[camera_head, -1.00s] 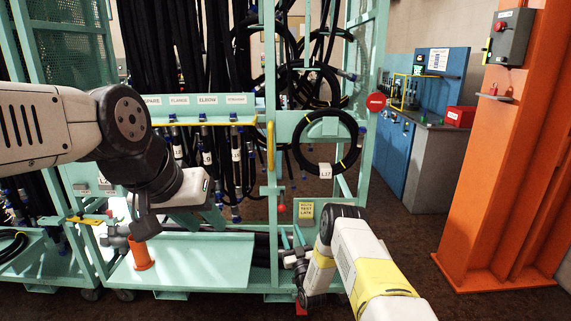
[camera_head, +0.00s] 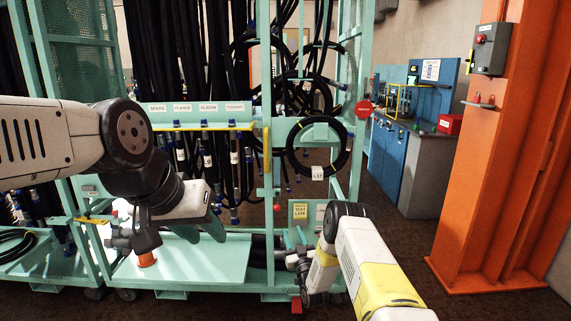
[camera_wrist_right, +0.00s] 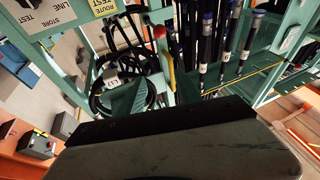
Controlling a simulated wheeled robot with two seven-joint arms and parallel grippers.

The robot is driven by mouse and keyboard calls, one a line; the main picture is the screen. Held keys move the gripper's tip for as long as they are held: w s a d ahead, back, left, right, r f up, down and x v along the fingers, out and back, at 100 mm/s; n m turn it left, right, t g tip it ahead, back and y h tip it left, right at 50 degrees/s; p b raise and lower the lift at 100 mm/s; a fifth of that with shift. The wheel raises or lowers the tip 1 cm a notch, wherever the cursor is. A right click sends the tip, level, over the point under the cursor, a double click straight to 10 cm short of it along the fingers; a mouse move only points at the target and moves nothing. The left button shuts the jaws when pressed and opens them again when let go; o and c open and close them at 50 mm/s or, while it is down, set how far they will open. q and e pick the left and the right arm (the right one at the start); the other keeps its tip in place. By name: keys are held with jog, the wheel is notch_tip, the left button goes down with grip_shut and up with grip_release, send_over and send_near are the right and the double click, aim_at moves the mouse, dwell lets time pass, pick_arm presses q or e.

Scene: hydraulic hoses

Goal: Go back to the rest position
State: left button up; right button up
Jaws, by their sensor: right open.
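My left arm comes in from the left, its gripper (camera_head: 132,238) hanging low in front of the rack; its fingers are dark and overlap the rack's fittings, so their opening is unclear. My right gripper (camera_head: 292,262) is at the lower middle, at the end of the white and yellow arm, open, with nothing seen in it. The teal hose rack (camera_head: 215,267) stands beyond both grippers. A coiled black hose (camera_head: 292,160) with a white tag hangs on it and also shows in the right wrist view (camera_wrist_right: 97,92). A dark body fills the lower part of that wrist view.
An orange cone-like piece (camera_head: 147,260) is on the rack's lower shelf, partly behind the left gripper. An orange column (camera_head: 500,170) stands at the right. A blue workbench (camera_head: 388,150) is behind. Dark floor (camera_head: 400,245) lies open between rack and column.

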jog(key=w+d+r+g+h, duration=0.1)
jog(key=w+d+r+g, duration=0.15)
jog(key=r, duration=0.55)
jog(key=w+d+r+g+h, duration=0.1)
jog(key=w+r, duration=0.2)
jog(key=r, duration=0.5)
jog(key=s+d+r+g, duration=0.2)
jog(key=s+r, duration=0.2)
jog(key=r, duration=0.5)
jog(key=s+d+r+m+g+h, duration=0.1)
jog(key=s+d+r+g, duration=0.35)
jog(key=s, duration=0.75)
jog(key=s+d+r+m+g+h, duration=0.1)
jog(key=s+r+m, duration=0.1)
jog(key=s+r, duration=0.8)
jog(key=s+f+g, duration=0.1)
jog(key=s+f, duration=0.2)
jog(key=s, duration=1)
jog(key=s+f+g, duration=0.2)
jog(key=s+f, duration=0.1)
jog(key=s, duration=0.9)
jog(key=shift+s+d+g, duration=0.25)
jog(key=shift+s+g, duration=0.05)
jog(key=shift+s, duration=0.1)
